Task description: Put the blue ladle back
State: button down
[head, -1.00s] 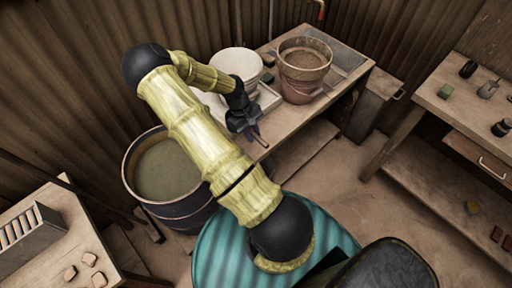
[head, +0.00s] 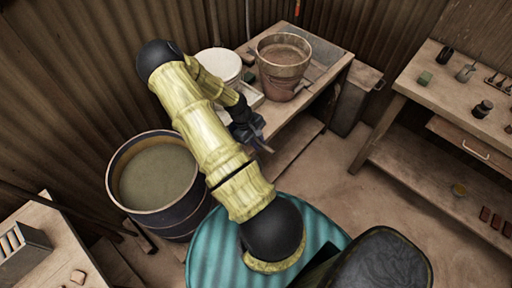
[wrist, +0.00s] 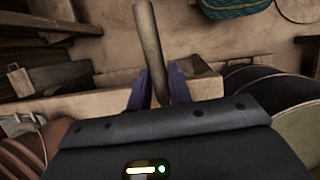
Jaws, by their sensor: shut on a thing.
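My gripper (head: 262,140) is in front of the near edge of the back table in the head view. In the wrist view, my gripper (wrist: 155,88) has its two purple fingers closed on a plain grey-brown handle (wrist: 150,40), which points away toward the top of the picture. I take this to be the ladle's handle; its bowl and any blue colour cannot be made out. In the head view the held thing is too small and dark to tell.
The back table (head: 318,85) carries a brown bucket (head: 284,62) and a white round tub (head: 220,64). A dark barrel (head: 115,185) of murky liquid stands left of my arm. A workbench (head: 425,90) with small jars is at the right. Floor between is clear.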

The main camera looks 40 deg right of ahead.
jog(key=shift+f, duration=0.15)
jog(key=shift+f+p, duration=0.3)
jog(key=shift+f, duration=1.7)
jog(key=shift+f, duration=0.15)
jog(key=c, duration=1.3)
grip_release()
jog(key=b+v, duration=0.1)
jog(key=v, duration=1.1)
